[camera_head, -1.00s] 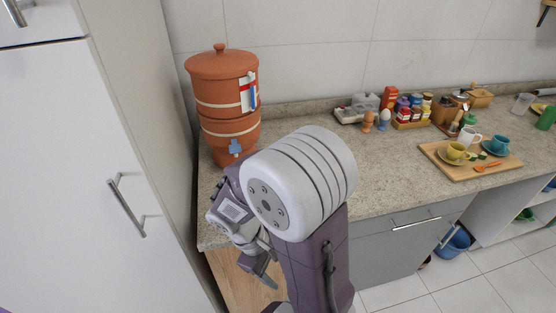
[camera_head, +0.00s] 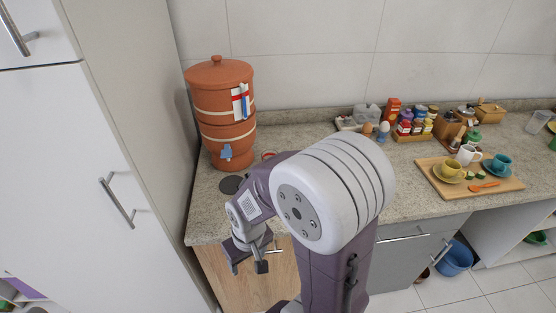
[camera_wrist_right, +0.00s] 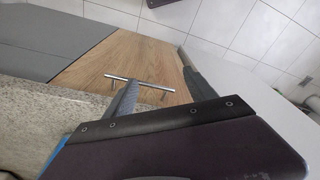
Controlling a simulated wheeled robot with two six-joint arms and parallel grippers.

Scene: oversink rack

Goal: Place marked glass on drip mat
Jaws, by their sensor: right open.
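A dark round mat (camera_head: 231,184), which looks like the drip mat, lies on the counter in front of the clay water filter (camera_head: 228,130). Nothing stands on its visible part. A small red-rimmed thing (camera_head: 268,155) shows just behind my right arm; most of it is hidden, and I cannot tell whether it is the marked glass. My right gripper (camera_head: 249,267) is open and empty, pointing down in front of the counter's front edge, below the mat. In the right wrist view its two fingers (camera_wrist_right: 157,70) are apart, with nothing between them. My left gripper is out of view.
A wooden cabinet door with a bar handle (camera_wrist_right: 140,83) is close to my right gripper. A tall white cabinet (camera_head: 130,130) stands at left. A wooden board (camera_head: 455,190) with cups, spice jars (camera_head: 415,122) and a clear glass (camera_head: 539,121) are on the counter's right.

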